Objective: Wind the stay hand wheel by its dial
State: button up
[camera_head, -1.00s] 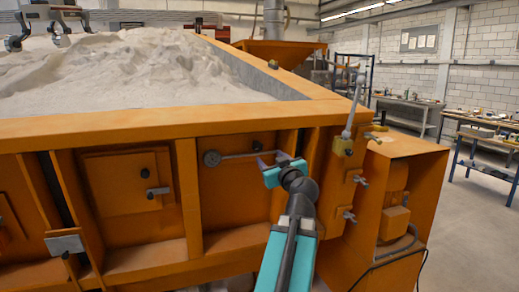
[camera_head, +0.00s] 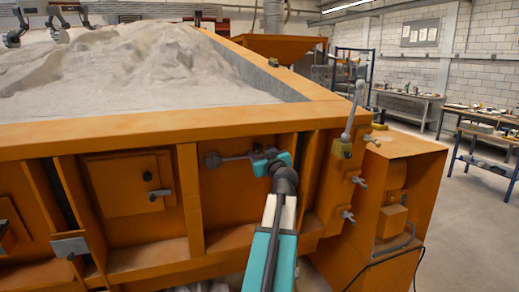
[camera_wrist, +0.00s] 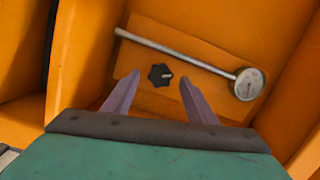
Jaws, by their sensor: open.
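The hand wheel is a small black lobed knob (camera_wrist: 160,74) on an orange plate in the wrist view. In the head view the dial (camera_head: 212,160) is at the left end of the rod, on the sandbed's front panel. My gripper (camera_wrist: 159,82) is open, its two purple fingers on either side of the knob in the picture. Contact cannot be told. In the head view my gripper (camera_head: 262,157) hides the knob.
Orange ribs flank the panel, and the sandbed rim (camera_head: 180,130) runs above it. A lever (camera_head: 350,115) and several small valve handles stand to the right, beside an orange cabinet (camera_head: 390,200). A latched hatch (camera_head: 130,190) is to the left.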

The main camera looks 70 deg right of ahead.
jog(key=shift+w+d, duration=0.45)
jog(key=shift+d, duration=0.15)
jog(key=shift+c, duration=0.4)
jog(key=c, duration=1)
jog(key=shift+f+m+b, duration=0.15)
jog(key=shift+m+b, duration=0.25)
jog(key=shift+b, duration=0.2)
